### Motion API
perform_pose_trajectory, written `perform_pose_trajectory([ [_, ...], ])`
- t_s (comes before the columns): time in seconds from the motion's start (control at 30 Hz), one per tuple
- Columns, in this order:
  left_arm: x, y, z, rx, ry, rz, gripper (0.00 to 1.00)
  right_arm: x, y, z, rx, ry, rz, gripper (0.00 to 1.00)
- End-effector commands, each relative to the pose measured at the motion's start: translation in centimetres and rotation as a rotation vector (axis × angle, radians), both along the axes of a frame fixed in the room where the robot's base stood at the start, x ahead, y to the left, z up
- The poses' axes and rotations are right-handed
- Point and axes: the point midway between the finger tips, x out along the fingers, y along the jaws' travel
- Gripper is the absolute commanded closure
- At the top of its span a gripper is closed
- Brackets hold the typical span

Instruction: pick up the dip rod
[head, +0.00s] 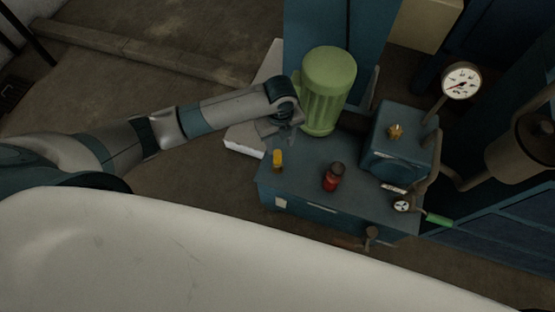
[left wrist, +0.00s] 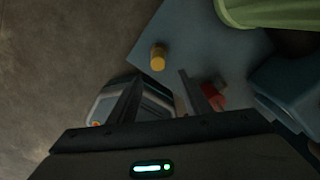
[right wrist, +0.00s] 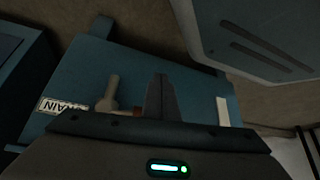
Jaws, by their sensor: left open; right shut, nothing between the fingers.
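A small yellow-capped piece, which looks like the dip rod's grip (head: 277,158), stands at the left end of the blue unit's top (head: 310,187). It shows as a yellow cylinder in the left wrist view (left wrist: 158,57); any rod below is hidden. My left gripper (head: 277,130) is open and empty, just beyond the yellow piece in the head view and not touching it. In the left wrist view its fingers (left wrist: 160,88) are spread, with the yellow piece ahead of them. My right gripper (right wrist: 160,90) is shut and empty in front of a blue panel (right wrist: 75,75); the head view does not show it.
A green ribbed motor (head: 328,90) stands close behind my left gripper. A red knob with a dark top (head: 332,178) sits right of the yellow piece. A blue box (head: 398,145), gauge (head: 461,81) and pipes crowd the right. A grey handle (right wrist: 110,95) is near my right gripper.

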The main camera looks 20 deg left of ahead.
Motion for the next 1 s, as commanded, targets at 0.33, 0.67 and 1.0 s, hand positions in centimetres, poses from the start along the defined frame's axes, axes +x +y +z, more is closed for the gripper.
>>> perform_pose_trajectory([
  [0.33, 0.0, 0.0, -5.1, 0.001, 0.001, 0.001, 0.55, -1.0, -0.5, -0.4, -0.009, 0.027, 0.000, 1.00],
  [0.67, 0.0, 0.1, -5.7, 0.001, -0.001, 0.000, 0.55, -1.4, -0.6, -0.7, -0.012, 0.036, 0.000, 1.00],
  [1.0, 0.1, 0.4, -7.1, 0.002, 0.002, 0.001, 0.55, -1.4, -0.6, -0.4, -0.012, 0.039, 0.000, 1.00],
])
